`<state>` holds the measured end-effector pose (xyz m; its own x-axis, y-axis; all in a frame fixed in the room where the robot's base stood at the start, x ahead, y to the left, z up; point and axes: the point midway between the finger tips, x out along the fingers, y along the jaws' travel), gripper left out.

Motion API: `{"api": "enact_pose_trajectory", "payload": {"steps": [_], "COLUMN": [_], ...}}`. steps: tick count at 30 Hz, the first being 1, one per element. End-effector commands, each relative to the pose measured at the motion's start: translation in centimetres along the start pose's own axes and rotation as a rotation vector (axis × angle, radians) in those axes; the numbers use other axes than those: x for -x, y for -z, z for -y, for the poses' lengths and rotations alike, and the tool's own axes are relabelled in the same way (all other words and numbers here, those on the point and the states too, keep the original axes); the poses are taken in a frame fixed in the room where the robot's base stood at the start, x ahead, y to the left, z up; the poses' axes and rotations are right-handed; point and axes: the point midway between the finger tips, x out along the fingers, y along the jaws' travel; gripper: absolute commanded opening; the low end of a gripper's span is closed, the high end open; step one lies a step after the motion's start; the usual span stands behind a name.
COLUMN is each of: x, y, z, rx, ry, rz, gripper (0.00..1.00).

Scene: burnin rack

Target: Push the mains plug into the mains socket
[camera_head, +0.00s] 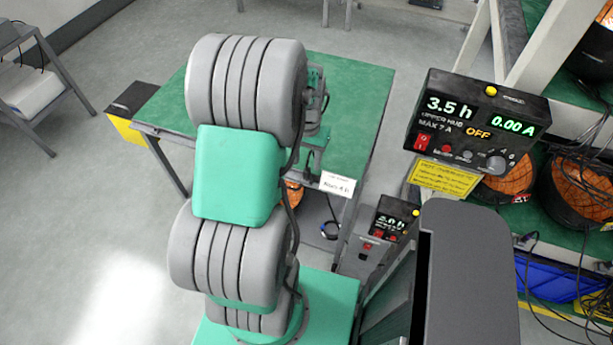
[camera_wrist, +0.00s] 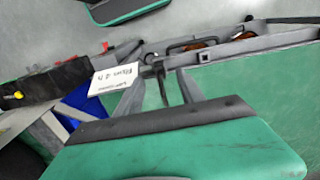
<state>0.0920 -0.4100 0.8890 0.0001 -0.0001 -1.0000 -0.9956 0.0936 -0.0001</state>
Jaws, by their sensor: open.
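My gripper (camera_wrist: 160,78) is open in the wrist view, with its two grey fingers apart near the table's edge. A small dark upright piece (camera_wrist: 161,86) shows between the fingers. It may be the mains plug or its cord, but it is too small and blurred to tell. In the head view my arm covers much of the green-topped table, and my gripper (camera_head: 316,140) is only partly seen over its right side. I cannot make out the mains socket for certain in either view.
The green table (camera_head: 355,95) carries a white label (camera_head: 338,184) at its edge; a dark cable coil (camera_head: 331,230) shows below. A black power unit (camera_head: 475,118) reading 3.5 h and OFF stands at the right, by racks with cables. Open floor (camera_head: 110,170) lies left.

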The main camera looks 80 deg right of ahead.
Motion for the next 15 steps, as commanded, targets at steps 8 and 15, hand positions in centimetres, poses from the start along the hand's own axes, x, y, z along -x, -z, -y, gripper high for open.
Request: {"api": "enact_pose_trajectory", "payload": {"steps": [8, 15], "x": [-4.7, -5.6], "y": [0.0, 0.0], "z": [0.0, 0.0], "rx": [0.0, 0.0], "ry": [0.0, 0.0], "rz": [0.001, -0.001], "gripper": [0.45, 0.45]}}
